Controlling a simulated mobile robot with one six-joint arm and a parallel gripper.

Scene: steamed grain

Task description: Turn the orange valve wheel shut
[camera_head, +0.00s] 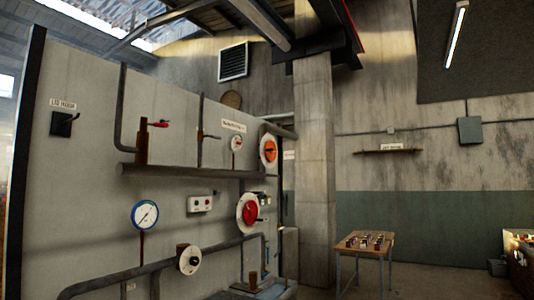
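The orange valve wheel (270,150) shows as a small orange disc with a dark bar across it, on a pale round backing. My gripper is not in view.
A red wheel (250,212) is mounted below the orange one. A blue-rimmed gauge (145,215), a red-handled lever (160,124) and pipes (150,273) crowd the panel. A concrete pillar (314,180) and a small table (362,250) stand to the right.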

